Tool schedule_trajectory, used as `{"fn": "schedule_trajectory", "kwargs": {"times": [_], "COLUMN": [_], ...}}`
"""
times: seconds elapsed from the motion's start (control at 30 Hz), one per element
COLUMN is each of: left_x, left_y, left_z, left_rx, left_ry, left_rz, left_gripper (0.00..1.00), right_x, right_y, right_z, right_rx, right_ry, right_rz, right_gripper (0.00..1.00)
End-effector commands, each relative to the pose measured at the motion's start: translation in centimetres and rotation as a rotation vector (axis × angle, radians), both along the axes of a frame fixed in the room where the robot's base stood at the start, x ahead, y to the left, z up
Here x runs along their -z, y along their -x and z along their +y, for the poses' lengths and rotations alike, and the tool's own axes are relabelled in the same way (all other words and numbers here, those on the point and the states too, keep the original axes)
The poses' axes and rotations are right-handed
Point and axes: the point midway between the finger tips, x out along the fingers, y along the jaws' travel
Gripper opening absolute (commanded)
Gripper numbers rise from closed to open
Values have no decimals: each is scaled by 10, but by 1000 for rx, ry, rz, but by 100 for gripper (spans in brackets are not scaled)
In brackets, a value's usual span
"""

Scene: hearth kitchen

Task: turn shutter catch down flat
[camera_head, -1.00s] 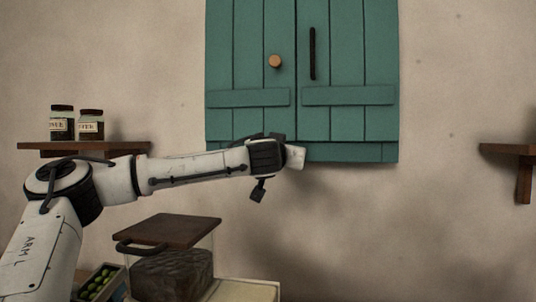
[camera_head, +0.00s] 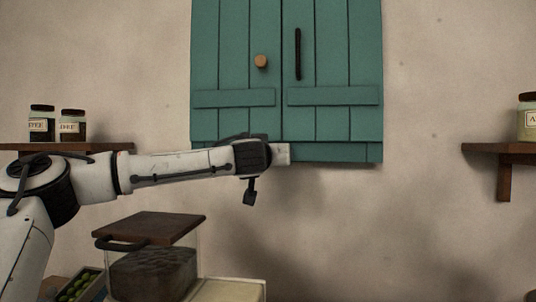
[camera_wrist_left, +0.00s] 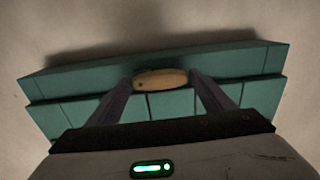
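The teal shutters (camera_head: 330,121) hang closed on the wall in the head view; their planks and lower edge show in the wrist view (camera_wrist_left: 170,104). A small oval wooden piece (camera_wrist_left: 160,79), which looks like the catch, lies at that edge, its long side roughly along it. My left gripper (camera_head: 283,153) is at the shutters' lower edge and hides this piece in the head view. In the wrist view the dark fingers (camera_wrist_left: 162,78) stand apart, one by each end of the piece; contact is unclear. My right gripper is not in view.
A round knob (camera_head: 261,61) and a black upright handle (camera_head: 298,54) are higher on the shutters. Shelves flank them, the left with jars (camera_head: 72,125), the right (camera_head: 500,149) with one jar. A lidded glass box (camera_head: 150,262) stands below my left arm.

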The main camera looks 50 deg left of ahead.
Motion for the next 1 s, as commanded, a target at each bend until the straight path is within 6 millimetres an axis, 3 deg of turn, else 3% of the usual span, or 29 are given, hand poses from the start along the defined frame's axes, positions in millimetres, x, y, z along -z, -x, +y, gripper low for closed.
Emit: {"fn": "schedule_trajectory", "kwargs": {"times": [0.43, 0.8, 1.0], "left_x": [0, 0, 0], "left_y": [7, 62, 80], "left_z": [-5, -47, -60], "left_rx": [2, 4, 1], "left_ry": [-2, -3, -3], "left_rz": [-1, -3, 0], "left_gripper": [83, 83, 83], "right_x": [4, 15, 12], "right_y": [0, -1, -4], "right_z": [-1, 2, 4], "right_rx": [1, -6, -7], "right_ry": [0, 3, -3], "right_rz": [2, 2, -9], "right_gripper": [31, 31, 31]}}
